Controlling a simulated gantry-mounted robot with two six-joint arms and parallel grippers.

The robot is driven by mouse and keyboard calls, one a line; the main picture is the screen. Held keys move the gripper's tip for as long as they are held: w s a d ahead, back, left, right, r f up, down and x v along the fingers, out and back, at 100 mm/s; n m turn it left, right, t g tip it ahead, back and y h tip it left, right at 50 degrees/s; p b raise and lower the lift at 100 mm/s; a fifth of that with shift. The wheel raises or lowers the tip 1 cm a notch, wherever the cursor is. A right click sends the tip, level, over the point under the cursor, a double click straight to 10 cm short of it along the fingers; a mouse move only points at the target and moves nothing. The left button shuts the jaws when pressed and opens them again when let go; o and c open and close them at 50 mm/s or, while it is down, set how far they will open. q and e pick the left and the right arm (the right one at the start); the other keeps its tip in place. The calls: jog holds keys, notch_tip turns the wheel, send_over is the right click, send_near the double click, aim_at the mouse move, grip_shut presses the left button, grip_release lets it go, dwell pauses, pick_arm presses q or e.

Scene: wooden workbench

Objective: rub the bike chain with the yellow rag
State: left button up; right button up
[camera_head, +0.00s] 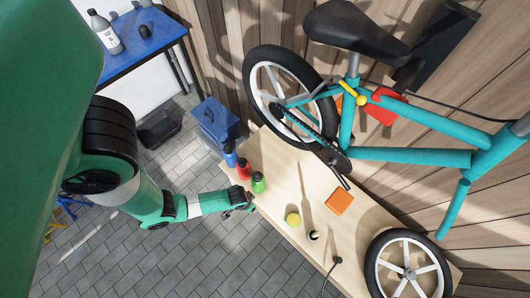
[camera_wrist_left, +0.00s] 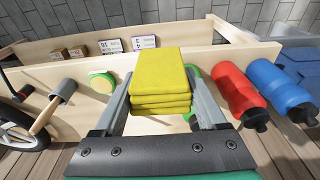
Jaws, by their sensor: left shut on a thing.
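The folded yellow rag (camera_wrist_left: 158,78) sits between the two fingers of my left gripper (camera_wrist_left: 160,100), which is shut on it. The bike's frame and crank partly hide the chain. My right gripper is not in view.
Red (camera_head: 243,167) and blue (camera_head: 230,155) bottles stand near the gripper. A yellow-topped tin (camera_head: 293,219), an orange block (camera_head: 339,202) and a wooden-handled tool (camera_wrist_left: 52,108) are on the workbench (camera_head: 268,208). The front wheel (camera_head: 392,268) occupies its right end.

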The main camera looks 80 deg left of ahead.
pick_arm(q)
jog(key=o, duration=1)
jog(key=c, duration=0.7)
